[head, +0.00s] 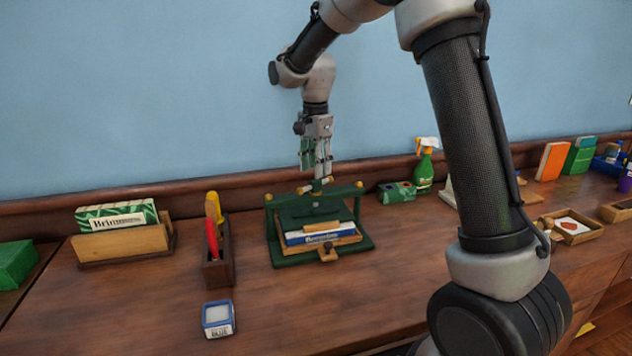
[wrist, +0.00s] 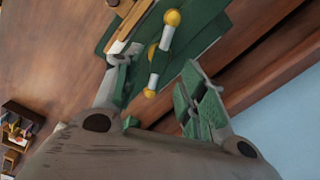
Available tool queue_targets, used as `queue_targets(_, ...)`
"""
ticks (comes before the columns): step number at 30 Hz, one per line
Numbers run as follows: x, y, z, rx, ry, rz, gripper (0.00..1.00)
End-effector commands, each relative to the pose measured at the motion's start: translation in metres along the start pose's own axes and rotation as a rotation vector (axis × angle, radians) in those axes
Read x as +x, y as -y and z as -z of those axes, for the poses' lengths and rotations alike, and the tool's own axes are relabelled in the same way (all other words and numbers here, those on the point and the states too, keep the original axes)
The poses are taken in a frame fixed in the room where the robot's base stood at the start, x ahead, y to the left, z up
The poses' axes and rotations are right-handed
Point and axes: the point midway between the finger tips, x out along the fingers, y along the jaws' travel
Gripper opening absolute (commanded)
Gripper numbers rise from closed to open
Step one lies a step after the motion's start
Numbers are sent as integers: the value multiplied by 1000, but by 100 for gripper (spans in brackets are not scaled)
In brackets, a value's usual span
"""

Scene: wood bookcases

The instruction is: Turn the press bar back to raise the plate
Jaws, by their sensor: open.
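The green press (head: 290,215) stands on the wooden top, with gold knobs at the ends of its crossbeam. Its short press bar (head: 303,190) has gold ends and sits above the crossbeam. In the wrist view the press bar (wrist: 167,37) has yellow ball ends and pale sections, and lies between the fingers. My gripper (head: 317,178) is open, pointing down right over the bar. In the wrist view my gripper (wrist: 157,65) has one green-padded finger on each side of the bar, with a gap visible.
A dark holder (head: 218,268) with red and yellow handled tools stands left of the press. A blue-framed block (head: 217,319) lies in front. A green spray bottle (head: 424,170) and green box (head: 397,192) are behind right. The front middle of the top is clear.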

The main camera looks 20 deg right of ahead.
Motion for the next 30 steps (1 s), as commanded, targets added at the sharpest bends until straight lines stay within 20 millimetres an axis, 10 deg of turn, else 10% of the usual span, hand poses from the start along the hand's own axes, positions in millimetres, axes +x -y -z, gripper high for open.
queue_targets(9,46,0,0,-2,0,-2,41)
queue_targets(19,51,0,0,-2,0,0,41)
queue_targets(26,51,0,0,-2,0,0,1)
queue_targets(30,51,0,0,-3,0,0,0)
